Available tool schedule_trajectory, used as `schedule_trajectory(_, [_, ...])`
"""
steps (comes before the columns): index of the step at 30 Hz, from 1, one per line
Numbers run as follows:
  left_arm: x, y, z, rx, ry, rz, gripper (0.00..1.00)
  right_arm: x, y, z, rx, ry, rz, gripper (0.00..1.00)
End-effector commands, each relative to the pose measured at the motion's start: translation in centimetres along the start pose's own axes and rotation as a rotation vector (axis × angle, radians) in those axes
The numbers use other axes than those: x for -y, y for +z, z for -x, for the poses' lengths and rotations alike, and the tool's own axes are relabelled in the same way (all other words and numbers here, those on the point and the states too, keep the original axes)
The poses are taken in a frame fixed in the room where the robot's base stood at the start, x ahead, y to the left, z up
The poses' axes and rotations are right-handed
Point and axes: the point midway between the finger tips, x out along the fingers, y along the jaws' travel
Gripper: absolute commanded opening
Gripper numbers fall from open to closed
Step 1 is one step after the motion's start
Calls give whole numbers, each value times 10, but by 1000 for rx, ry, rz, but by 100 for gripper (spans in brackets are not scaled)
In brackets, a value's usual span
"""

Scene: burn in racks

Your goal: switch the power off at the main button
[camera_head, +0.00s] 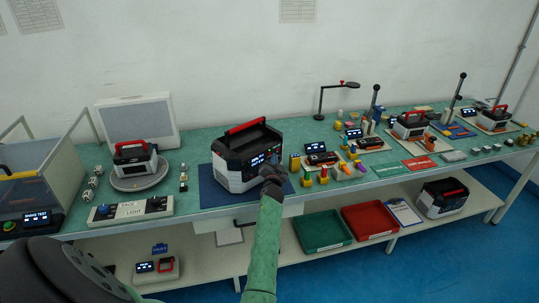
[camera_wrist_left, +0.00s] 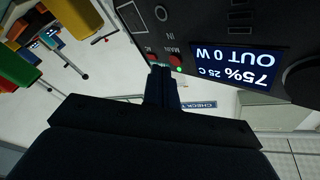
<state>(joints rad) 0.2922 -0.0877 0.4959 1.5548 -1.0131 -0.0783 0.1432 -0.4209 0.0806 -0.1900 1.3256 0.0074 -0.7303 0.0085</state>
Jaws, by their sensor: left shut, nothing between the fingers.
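The power station (camera_head: 240,158), a dark and white box with a red handle, stands upright on a blue mat at the middle of the bench. Its lit display (camera_wrist_left: 238,66) reads 75%, 25 C, OUT 0 W in the left wrist view, upside down. The red button (camera_wrist_left: 176,60) labelled MAIN is beside the display, with a green light near it. My left gripper (camera_head: 272,172) is at the station's front right. Its shut, empty fingers (camera_wrist_left: 161,72) are close beside the MAIN button; I cannot tell whether they touch it. My right gripper is out of view.
Colored blocks (camera_head: 325,174) stand right of the station. Green (camera_head: 322,244) and red (camera_head: 352,222) trays lie on the lower shelf.

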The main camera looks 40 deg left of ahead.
Motion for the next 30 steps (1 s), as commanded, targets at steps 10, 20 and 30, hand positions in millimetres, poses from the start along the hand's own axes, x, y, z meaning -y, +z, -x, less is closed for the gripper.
schedule_trajectory(10, [4, 4, -6, 0, 0, 0, 0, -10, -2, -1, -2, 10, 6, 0])
schedule_trajectory(20, [4, 4, -6, 0, 0, 0, 0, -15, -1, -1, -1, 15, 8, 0])
schedule_trajectory(30, [6, 6, -8, 0, 0, -1, 0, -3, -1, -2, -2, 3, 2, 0])
